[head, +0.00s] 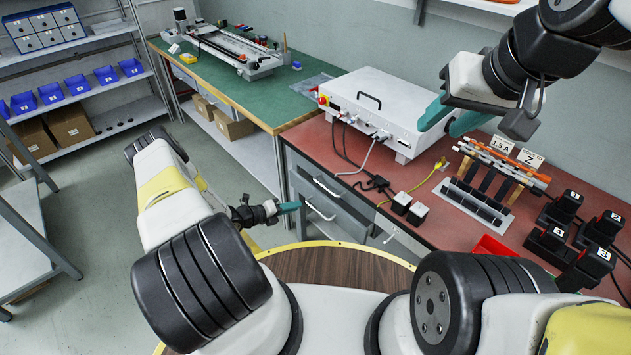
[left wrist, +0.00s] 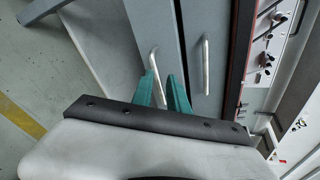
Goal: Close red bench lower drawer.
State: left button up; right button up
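The red-topped bench (head: 478,225) has grey drawers with metal bar handles on its left side. The upper handle (head: 326,187) and lower handle (head: 320,211) show in the head view. In the left wrist view, turned sideways, the lower handle (left wrist: 153,60) is at my fingertips and the upper handle (left wrist: 206,64) is to the right. My left gripper (head: 290,207) points at the lower drawer; in the left wrist view its teal fingers (left wrist: 162,78) are slightly apart, with no clear grip on the handle. How far the lower drawer stands out is unclear. My right gripper (head: 449,118) is open and empty above the bench.
A white control box (head: 378,105) with cables stands on the red bench. Black battery packs (head: 590,240) and a rack of tools (head: 500,170) are to the right. A green bench (head: 240,85) adjoins at the back. A round wooden top (head: 335,268) is close in front.

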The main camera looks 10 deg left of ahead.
aim_at(316, 209)
pick_arm(q)
jog(key=w+d+f+n, duration=0.1)
jog(key=d+n, duration=0.1)
jog(key=w+d+f+n+t, duration=0.1)
jog(key=d+n, duration=0.1)
jog(key=d, duration=0.1)
jog(key=w+d+f+n+t, duration=0.1)
jog(key=d+f+n, duration=0.1)
jog(key=d, duration=0.1)
jog(key=shift+d, duration=0.15)
jog(key=shift+c, duration=0.2)
grip_shut()
dwell(1.3)
